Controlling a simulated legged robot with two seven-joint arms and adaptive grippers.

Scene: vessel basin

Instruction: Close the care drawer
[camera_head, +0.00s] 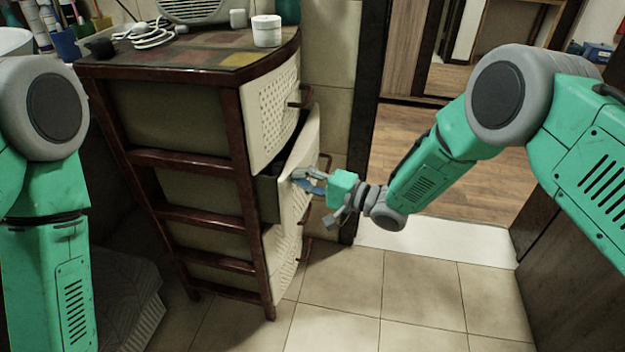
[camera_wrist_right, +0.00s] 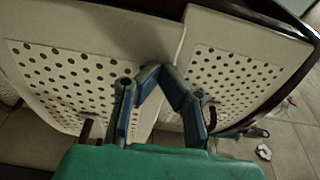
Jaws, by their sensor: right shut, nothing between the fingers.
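The brown-framed cabinet (camera_head: 215,163) holds a column of cream, perforated drawers. Its second drawer from the top (camera_head: 311,138) is partly pulled out, its front standing out past the drawer above and a dark gap showing behind it. The top drawer (camera_head: 270,115) looks shut. My right gripper (camera_head: 302,180) is at the front of the pulled-out drawer, fingers shut and empty. In the right wrist view, the gripper (camera_wrist_right: 161,72) points at the perforated drawer fronts (camera_wrist_right: 75,85); whether the fingertips touch is unclear. My left arm shows at the left, its gripper out of view.
The cabinet top (camera_head: 215,52) carries a white jar (camera_head: 267,30), a coiled white cable (camera_head: 150,34) and other small items. Brown handles (camera_head: 301,97) stick out from the drawers. Tiled floor (camera_head: 420,295) is clear in front; a doorway opens behind my right arm.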

